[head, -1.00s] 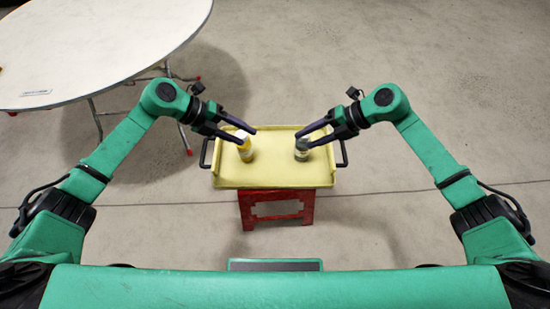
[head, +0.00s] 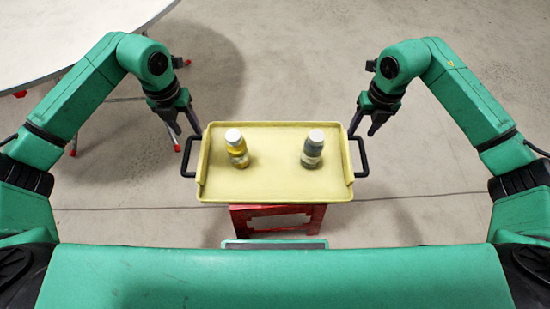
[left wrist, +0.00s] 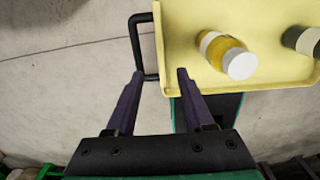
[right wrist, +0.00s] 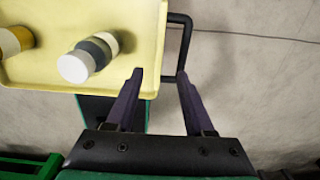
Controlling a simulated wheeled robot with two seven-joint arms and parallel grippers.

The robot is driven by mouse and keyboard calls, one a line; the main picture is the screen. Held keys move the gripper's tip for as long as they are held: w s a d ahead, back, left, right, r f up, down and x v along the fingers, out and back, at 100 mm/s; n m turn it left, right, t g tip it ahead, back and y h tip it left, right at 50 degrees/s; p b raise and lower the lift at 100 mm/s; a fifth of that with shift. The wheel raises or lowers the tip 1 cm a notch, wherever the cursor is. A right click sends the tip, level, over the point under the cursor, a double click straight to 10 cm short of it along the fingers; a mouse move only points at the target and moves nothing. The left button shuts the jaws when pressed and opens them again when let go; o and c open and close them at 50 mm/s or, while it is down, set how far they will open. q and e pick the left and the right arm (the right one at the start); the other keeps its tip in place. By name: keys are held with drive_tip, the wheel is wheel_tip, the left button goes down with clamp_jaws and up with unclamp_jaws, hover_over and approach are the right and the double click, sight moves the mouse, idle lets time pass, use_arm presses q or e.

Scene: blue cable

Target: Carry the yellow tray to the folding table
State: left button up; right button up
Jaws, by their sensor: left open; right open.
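The yellow tray (head: 275,180) rests on a red stool (head: 300,222) in the middle of the head view. It has a black handle at each end, the left handle (head: 188,157) and the right handle (head: 360,157). My left gripper (head: 186,128) is open at the left handle; in the left wrist view its fingers (left wrist: 155,75) stand on either side of the handle's bar. My right gripper (head: 364,128) is open at the right handle, and its fingers (right wrist: 160,75) straddle that bar in the right wrist view. Neither gripper holds anything. The round white folding table (head: 70,35) is at the upper left.
A yellow bottle with a white cap (head: 237,150) and a grey bottle with a white cap (head: 312,150) stand upright on the tray. The folding table's legs (head: 80,130) stand left of the tray. The concrete floor (head: 300,50) behind the tray is clear.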

sight(202, 153)
use_arm(q)
wheel_tip(202, 153, down, 14)
drive_tip(key=shift+s+f, duration=0.15)
drive_tip(key=shift+f, duration=0.05)
use_arm(e)
wheel_tip(202, 153, down, 14)
drive_tip(key=shift+s+f, duration=0.15)
drive_tip(key=shift+f, duration=0.05)
use_arm(q)
clamp_jaws()
use_arm(e)
clamp_jaws()
use_arm(q)
drive_tip(key=shift+r, duration=0.2)
use_arm(e)
drive_tip(key=shift+r, duration=0.15)
idle(0.4)
